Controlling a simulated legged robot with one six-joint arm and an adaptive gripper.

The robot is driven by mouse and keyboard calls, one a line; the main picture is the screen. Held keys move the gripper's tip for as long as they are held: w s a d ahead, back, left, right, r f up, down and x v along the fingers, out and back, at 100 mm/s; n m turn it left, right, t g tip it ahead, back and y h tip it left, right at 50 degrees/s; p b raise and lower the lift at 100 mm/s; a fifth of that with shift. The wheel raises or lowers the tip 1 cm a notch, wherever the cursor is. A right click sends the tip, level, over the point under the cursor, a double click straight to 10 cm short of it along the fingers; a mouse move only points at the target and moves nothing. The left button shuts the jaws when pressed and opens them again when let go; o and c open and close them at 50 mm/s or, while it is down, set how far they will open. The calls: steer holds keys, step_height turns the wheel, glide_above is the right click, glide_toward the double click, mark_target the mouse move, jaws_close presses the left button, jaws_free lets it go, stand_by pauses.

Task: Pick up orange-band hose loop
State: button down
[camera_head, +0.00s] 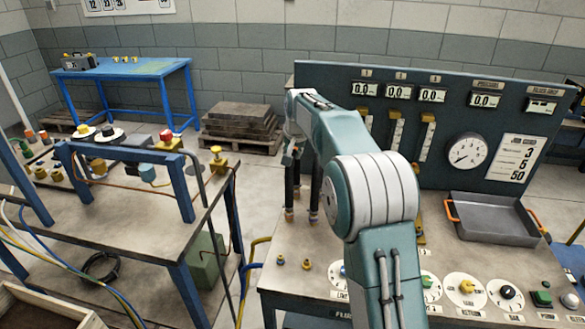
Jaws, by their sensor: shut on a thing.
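My gripper (290,152) is at the end of my arm, over the left rear edge of the panel bench. It is small and partly turned away, and appears shut on a dark hose loop (289,188). Two dark hose legs hang below it, one left and one right, with small reddish and bluish fittings at their lower ends. The right leg is partly behind my arm, and the top of the loop is hidden. I cannot make out an orange band clearly. Whether the lower ends touch the bench top is hard to tell.
The panel bench (285,275) carries small brass fittings (306,264), dials, gauges and a grey tray (490,220) with orange handles. A left bench (150,235) has a blue frame and a black coil (100,266). Wooden pallets (240,125) stand behind, with floor between the benches.

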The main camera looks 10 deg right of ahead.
step_height(320, 180, up, 9)
steer(key=shift+w, duration=0.1)
steer(key=shift+r, duration=0.55)
steer(key=shift+s, duration=0.2)
